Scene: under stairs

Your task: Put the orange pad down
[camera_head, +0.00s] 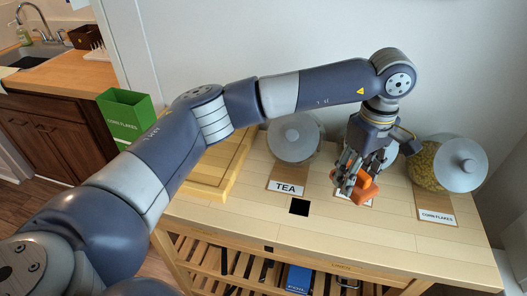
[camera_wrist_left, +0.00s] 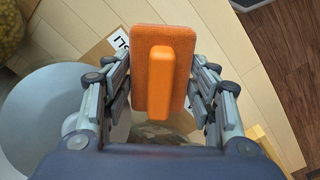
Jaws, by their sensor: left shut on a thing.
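The orange pad (camera_head: 366,188) is a small block with a raised grip on its back. My left gripper (camera_head: 350,178) is shut on it, above the right half of the wooden table (camera_head: 300,232). In the left wrist view the pad (camera_wrist_left: 162,70) sits upright between the two fingers of my left gripper (camera_wrist_left: 160,95), its grip facing the camera. I cannot tell for sure whether the pad touches the tabletop. It partly covers a label card beneath it. My right gripper is not in view.
A jar with a grey lid (camera_head: 295,137) stands behind a TEA card (camera_head: 289,186). A corn flakes jar (camera_head: 430,165) stands at the right behind its card (camera_head: 437,215). A black square (camera_head: 299,207) lies on the table. A wooden board (camera_head: 210,165) is at the left.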

